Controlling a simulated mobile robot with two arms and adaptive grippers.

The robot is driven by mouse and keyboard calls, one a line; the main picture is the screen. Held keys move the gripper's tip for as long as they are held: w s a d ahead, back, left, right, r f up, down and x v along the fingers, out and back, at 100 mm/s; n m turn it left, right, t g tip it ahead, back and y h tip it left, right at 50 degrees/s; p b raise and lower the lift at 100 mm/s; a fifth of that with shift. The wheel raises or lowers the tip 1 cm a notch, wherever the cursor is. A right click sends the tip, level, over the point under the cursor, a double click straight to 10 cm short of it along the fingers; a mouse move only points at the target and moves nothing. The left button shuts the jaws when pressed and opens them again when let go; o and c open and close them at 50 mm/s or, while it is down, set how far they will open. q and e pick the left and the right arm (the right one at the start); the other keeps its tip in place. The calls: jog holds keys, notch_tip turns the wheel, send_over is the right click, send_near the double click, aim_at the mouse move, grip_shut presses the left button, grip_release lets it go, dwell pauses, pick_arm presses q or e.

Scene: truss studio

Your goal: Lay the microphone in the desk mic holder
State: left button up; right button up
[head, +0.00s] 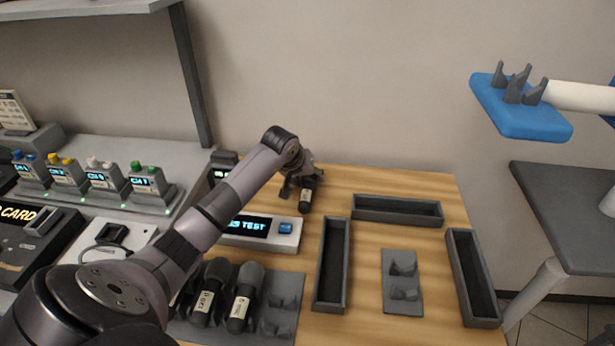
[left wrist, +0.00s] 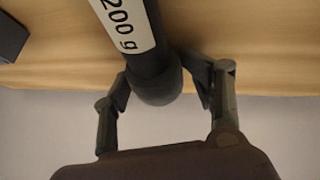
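A dark microphone (head: 306,198) with a pale label hangs below my left gripper (head: 300,184), above the back of the wooden desk. In the left wrist view the microphone (left wrist: 150,45) shows a "200 g" label and a rounded dark end. The desk mic holder, a grey plate (head: 402,304) with two small cradles, lies empty on the desk, right of and nearer than the gripper. My right gripper is not in view.
Dark trays (head: 396,209), (head: 331,265), (head: 474,278) surround the holder on three sides. Labelled microphones (head: 241,298) lie in a rack at front left. A "TEST" display (head: 262,229) sits left of the gripper. A blue plate (head: 517,110) with prongs hangs at the upper right.

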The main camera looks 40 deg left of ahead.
pick_arm(q)
jog(key=shift+o, duration=0.7)
jog(key=shift+s+d+f, duration=0.2)
jog(key=shift+f, duration=0.45)
jog(key=shift+r, duration=0.15)
